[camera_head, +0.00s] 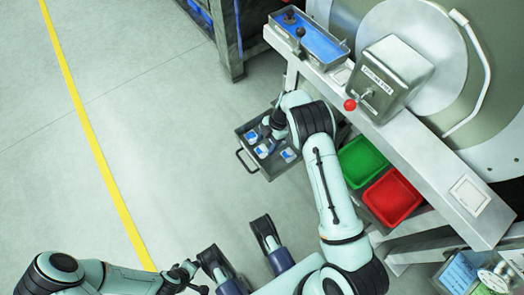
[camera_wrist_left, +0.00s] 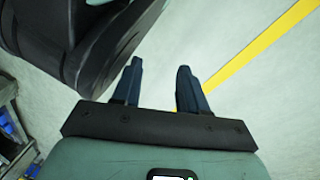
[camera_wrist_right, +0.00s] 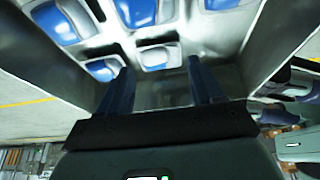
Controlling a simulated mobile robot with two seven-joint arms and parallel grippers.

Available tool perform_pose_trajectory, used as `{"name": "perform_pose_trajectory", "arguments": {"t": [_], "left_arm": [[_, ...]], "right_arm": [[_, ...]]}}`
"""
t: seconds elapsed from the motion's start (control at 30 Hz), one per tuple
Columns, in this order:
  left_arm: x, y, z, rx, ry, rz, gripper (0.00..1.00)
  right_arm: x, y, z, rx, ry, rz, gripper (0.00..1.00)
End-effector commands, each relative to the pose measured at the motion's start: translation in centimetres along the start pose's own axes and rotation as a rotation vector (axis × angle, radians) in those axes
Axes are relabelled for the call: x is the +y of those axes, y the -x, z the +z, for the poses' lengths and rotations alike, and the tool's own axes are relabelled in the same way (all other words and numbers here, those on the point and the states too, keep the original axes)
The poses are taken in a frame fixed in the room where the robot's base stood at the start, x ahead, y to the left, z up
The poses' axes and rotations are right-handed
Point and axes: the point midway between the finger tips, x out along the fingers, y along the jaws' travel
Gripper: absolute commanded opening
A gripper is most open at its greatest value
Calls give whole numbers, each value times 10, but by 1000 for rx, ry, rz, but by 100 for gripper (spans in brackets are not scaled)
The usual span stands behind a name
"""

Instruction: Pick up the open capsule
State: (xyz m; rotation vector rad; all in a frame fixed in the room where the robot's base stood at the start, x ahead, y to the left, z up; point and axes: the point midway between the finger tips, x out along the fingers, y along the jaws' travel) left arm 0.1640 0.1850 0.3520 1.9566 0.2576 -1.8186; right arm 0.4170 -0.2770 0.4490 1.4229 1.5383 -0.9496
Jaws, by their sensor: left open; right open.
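Several blue-and-white capsules (camera_head: 262,151) lie in a grey drawer (camera_head: 247,157) pulled out below the machine. In the right wrist view capsules (camera_wrist_right: 156,55) lie just beyond the fingertips, against the grey drawer (camera_wrist_right: 105,25) floor. I cannot tell which one is the open capsule. My right gripper (camera_head: 272,130) reaches down into the drawer; its fingers (camera_wrist_right: 160,72) are apart with nothing held between them. My left gripper (camera_head: 192,277) hangs at the bottom of the head view, away from the drawer. Its fingers (camera_wrist_left: 158,82) are apart and empty over the floor.
A green bin (camera_head: 362,160) and a red bin (camera_head: 392,197) sit right of the drawer. The floor left, with a yellow line (camera_head: 90,135), is clear.

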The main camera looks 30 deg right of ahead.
Motion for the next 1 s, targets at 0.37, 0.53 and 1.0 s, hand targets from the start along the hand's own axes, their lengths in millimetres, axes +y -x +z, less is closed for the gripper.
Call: {"name": "perform_pose_trajectory", "arguments": {"t": [0.37, 0.53, 1.0], "left_arm": [[-10, -9, 12, -42, 13, -19, 43], [-10, -8, 12, -41, 12, -18, 43], [-8, -7, 10, -34, 10, -15, 43]], "right_arm": [[0, -27, 0, 0, 0, 0, 66], [0, -27, 0, 0, 0, 0, 46], [0, -21, -2, 0, 0, 1, 46]]}}
